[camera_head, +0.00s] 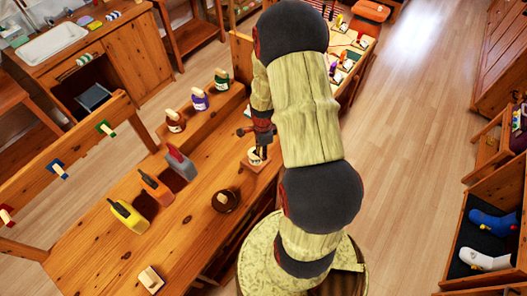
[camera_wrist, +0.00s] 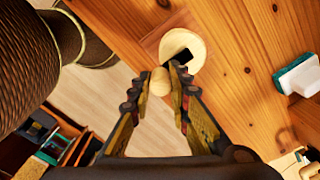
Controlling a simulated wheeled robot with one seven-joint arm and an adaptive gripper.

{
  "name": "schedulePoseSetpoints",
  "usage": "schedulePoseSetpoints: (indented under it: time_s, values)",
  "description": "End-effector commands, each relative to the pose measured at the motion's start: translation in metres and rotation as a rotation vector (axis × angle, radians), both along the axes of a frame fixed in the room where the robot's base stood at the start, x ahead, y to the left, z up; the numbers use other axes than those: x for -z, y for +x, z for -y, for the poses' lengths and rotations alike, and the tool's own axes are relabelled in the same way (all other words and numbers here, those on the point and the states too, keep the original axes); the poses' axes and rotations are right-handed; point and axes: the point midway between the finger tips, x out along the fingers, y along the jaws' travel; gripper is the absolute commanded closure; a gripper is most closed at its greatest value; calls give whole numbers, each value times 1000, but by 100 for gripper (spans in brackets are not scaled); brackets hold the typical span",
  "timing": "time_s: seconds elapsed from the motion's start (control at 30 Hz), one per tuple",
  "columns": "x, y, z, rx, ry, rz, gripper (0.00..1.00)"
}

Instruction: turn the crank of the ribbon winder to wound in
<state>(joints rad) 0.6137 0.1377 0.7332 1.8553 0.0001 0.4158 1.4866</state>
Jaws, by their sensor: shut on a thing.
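The ribbon winder shows in the wrist view as a pale round disc (camera_wrist: 197,48) with a black crank arm (camera_wrist: 182,55) across it. The crank ends in a round pale wooden knob (camera_wrist: 160,82). My gripper (camera_wrist: 158,76) has its two fingers on either side of this knob, shut on it. In the head view the winder (camera_head: 254,163) is a small wooden base with a pale disc on the workbench, and my gripper (camera_head: 262,150) reaches down to it, hiding part of it. No ribbon can be made out.
The wooden bench (camera_head: 190,225) carries yellow, orange and grey tools at the left, a round dark pot (camera_head: 224,201) and a small wooden block (camera_head: 150,279). Several bottles stand on a raised shelf behind. In the wrist view a teal-and-white brush-like item (camera_wrist: 297,75) lies at the right.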

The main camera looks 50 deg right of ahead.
Motion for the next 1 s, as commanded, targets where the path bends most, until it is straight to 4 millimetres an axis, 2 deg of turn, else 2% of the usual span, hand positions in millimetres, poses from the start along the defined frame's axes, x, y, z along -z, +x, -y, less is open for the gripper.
schedulePoseSetpoints:
  time_s: [0.43, 0.47, 0.5, 0.8, 1.0]
  values:
    - [-1, 1, 0, 10, -1, 2, 100]
    - [-1, 1, 0, 10, -1, 2, 81]
    - [-1, 1, 0, 10, -1, 2, 79]
    - [0, 0, 0, 10, -1, 1, 62]
    - [0, 0, 0, 9, -1, 1, 62]
